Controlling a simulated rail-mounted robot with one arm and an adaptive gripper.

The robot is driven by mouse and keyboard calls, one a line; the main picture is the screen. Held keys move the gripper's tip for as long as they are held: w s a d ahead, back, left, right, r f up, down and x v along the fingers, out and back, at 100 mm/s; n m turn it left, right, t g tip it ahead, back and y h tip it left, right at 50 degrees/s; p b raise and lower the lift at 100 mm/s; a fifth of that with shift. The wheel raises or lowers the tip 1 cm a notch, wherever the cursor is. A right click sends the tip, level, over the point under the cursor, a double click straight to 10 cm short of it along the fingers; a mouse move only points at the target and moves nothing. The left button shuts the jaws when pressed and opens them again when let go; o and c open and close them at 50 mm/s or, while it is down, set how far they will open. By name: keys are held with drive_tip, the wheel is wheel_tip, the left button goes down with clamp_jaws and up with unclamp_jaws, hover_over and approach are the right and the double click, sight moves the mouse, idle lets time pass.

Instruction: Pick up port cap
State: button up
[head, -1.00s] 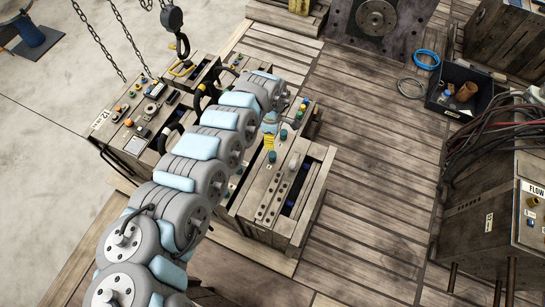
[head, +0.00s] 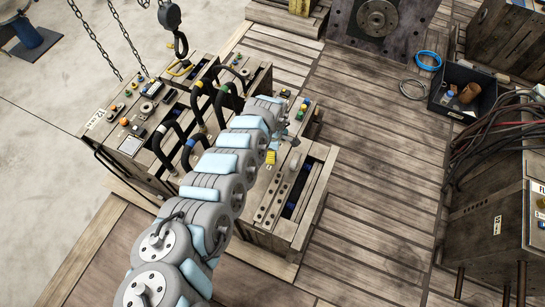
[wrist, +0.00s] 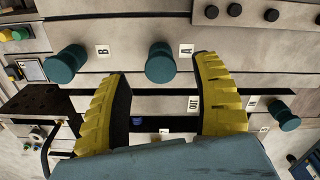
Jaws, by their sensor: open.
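In the wrist view several teal port caps sit on a worn grey block. One cap (wrist: 160,62) stands between the labels B and A, ahead of the gap between my fingers. Another cap (wrist: 65,64) is left of label B, and a third (wrist: 283,116) is at the right. My gripper (wrist: 162,72) has two yellow ribbed fingers spread wide, with nothing between them. I cannot tell the exact distance to the middle cap. In the head view my gripper (head: 271,157) is small, over the wooden-sided block (head: 307,195), and partly hidden by my arm.
Black looped hoses (head: 165,142) rise from the block's left side. A hook (head: 170,17) hangs above on chains. A dark bin (head: 447,98) with brown parts lies at the back right. A cabinet (head: 490,215) with cables stands at the right.

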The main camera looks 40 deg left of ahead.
wheel_tip(320, 180, down, 4)
drive_tip(key=shift+d+r+b, duration=0.15)
drive_tip(key=shift+r+b, duration=0.05)
drive_tip(key=shift+b, duration=0.6)
drive_tip(key=shift+r, duration=0.1)
drive_tip(key=shift+w, duration=0.1)
drive_tip(key=c, duration=1.1)
drive_tip(key=shift+c, duration=0.2)
